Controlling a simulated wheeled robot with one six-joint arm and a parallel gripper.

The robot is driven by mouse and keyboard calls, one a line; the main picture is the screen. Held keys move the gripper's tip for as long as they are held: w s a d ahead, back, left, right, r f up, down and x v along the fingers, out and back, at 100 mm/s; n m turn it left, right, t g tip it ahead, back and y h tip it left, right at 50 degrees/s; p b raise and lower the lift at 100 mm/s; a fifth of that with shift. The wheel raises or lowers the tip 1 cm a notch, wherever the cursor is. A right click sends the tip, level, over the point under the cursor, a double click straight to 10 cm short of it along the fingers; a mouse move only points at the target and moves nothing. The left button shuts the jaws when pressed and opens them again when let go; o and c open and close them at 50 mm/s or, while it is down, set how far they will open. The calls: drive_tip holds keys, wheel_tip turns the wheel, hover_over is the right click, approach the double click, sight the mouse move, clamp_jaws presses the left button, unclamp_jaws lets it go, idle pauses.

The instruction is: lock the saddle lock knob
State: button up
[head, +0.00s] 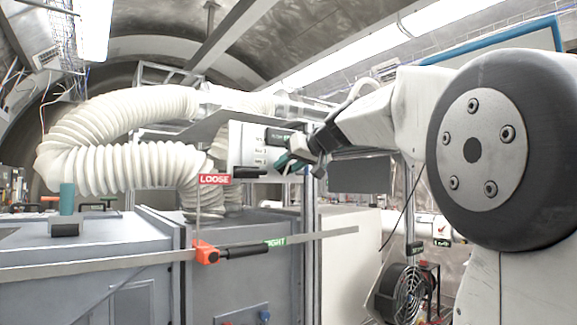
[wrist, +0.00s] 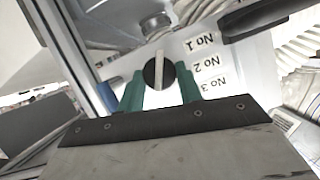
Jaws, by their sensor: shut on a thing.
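My gripper (head: 290,161) is at the white panel (head: 240,143) in the middle of the head view. In the wrist view its green fingers (wrist: 159,82) stand on both sides of a round black knob with a pale bar (wrist: 159,70), shut on it. Labels No 1, No 2 and No 3 (wrist: 206,64) are beside this knob. Lower in the head view, an orange clamp (head: 205,252) with a black handle (head: 244,251) sits on a long metal rail (head: 330,236), away from my gripper. A red LOOSE sign (head: 214,179) stands above it; a green TIGHT label (head: 276,242) is at the handle's right.
A black bar handle (head: 250,172) sticks out at the panel, close to my gripper; it also shows in the wrist view (wrist: 255,22). A ribbed white duct (head: 125,165) fills the left. Grey cabinets (head: 240,285) stand below. A black fan (head: 402,290) is at lower right.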

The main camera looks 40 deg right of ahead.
drive_tip(key=m+y, duration=0.2)
drive_tip(key=m, duration=0.1)
drive_tip(key=shift+d, duration=0.25)
drive_tip(key=m+t+y, duration=0.1)
drive_tip(key=m+y, duration=0.1)
drive_tip(key=m, duration=0.1)
drive_tip(key=shift+d+f, duration=0.1)
drive_tip(key=shift+f, duration=0.1)
drive_tip(key=m, duration=0.2)
drive_tip(key=m+t+y, duration=0.1)
drive_tip(key=m, duration=0.1)
drive_tip(key=shift+f, duration=0.2)
drive_tip(key=shift+f+m+t+y, duration=0.1)
drive_tip(key=shift+m+t+y, duration=0.45)
drive_tip(key=shift+m, duration=0.95)
drive_tip(key=shift+t, duration=0.25)
drive_tip(key=o, duration=1)
drive_tip(key=shift+d, duration=0.1)
